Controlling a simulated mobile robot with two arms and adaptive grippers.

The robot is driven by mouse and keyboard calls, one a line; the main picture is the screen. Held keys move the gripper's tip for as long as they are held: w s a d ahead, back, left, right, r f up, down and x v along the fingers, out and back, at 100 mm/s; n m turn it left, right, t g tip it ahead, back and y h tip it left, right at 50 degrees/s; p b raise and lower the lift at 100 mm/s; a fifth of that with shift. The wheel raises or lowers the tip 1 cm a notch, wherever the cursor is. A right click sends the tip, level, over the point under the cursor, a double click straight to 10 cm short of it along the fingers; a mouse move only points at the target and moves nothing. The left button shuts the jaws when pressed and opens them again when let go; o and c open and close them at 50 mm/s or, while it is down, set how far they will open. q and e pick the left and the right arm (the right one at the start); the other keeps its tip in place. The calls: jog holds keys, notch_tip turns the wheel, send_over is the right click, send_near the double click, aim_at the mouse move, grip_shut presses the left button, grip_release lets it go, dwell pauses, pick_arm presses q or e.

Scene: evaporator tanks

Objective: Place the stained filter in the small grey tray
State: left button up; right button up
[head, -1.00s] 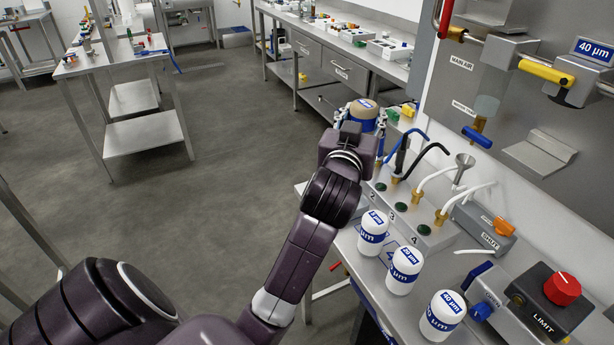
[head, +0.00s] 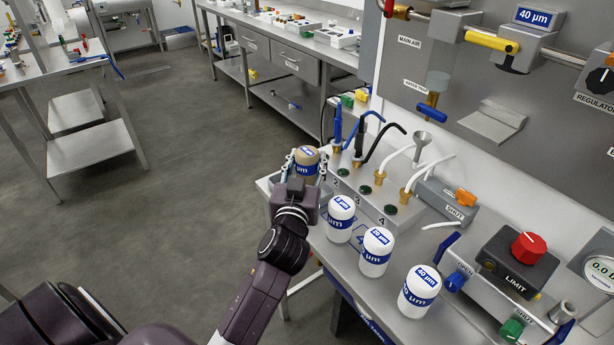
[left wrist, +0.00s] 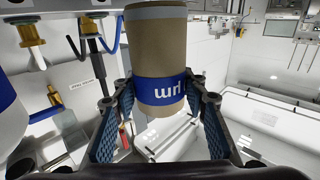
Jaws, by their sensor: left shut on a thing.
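The stained filter (head: 305,166) is a tan-brown cylinder with a blue band and a white-and-blue top label. My left gripper (head: 306,172) is shut on it and holds it upright at the left side of the steel bench. In the left wrist view the filter (left wrist: 158,60) stands between the two dark padded fingers, its band showing. My right gripper is not in view.
Three clean white filters (head: 340,218), (head: 376,252), (head: 419,292) stand in a row on the bench (head: 335,262), right of my arm. Behind them is a manifold block (head: 375,205) with hoses and brass fittings. Open floor (head: 180,220) lies to the left.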

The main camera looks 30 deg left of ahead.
aim_at(307, 175)
pick_arm(q)
notch_tip(307, 175, down, 4)
jog(key=shift+f+b, duration=0.15)
jog(key=shift+b, duration=0.2)
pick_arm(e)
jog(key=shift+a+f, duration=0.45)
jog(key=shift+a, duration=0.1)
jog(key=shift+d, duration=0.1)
pick_arm(q)
jog(key=shift+f, duration=0.1)
jog(key=o, duration=1.2)
jog(key=shift+o, duration=0.2)
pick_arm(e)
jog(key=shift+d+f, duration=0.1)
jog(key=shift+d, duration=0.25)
